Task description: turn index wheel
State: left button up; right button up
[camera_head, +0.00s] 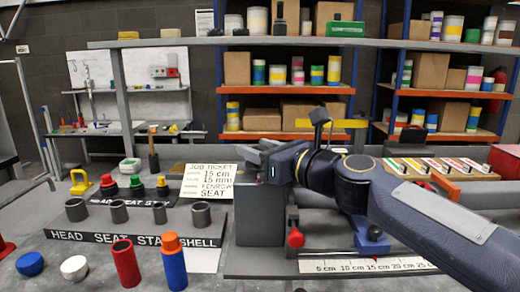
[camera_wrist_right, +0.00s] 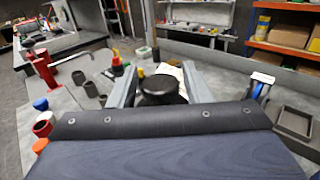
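My right gripper (camera_head: 258,156) is over the top of a dark grey block (camera_head: 260,215) on the bench, its arm coming in from the right. In the right wrist view its two grey fingers (camera_wrist_right: 159,72) stand apart on either side of a dark round knob (camera_wrist_right: 161,90), which looks like the index wheel. I see no clear contact between fingers and knob. In the head view the gripper hides the knob. My left gripper is in neither view.
Beside the block are a red-knobbed lever (camera_head: 295,238), a blue stop (camera_head: 372,240) and a centimetre scale (camera_head: 370,265). A job ticket (camera_head: 208,181) stands behind. Grey cups, coloured bottles (camera_head: 125,262) and caps (camera_head: 74,267) occupy the left bench.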

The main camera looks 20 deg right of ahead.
jog(key=shift+o, duration=0.7)
jog(key=shift+s+d, duration=0.15)
jog(key=shift+s, duration=0.1)
jog(key=p+v, duration=0.1)
jog(key=v, duration=0.6)
jog(key=shift+s+d, duration=0.1)
jog(key=shift+s, duration=0.05)
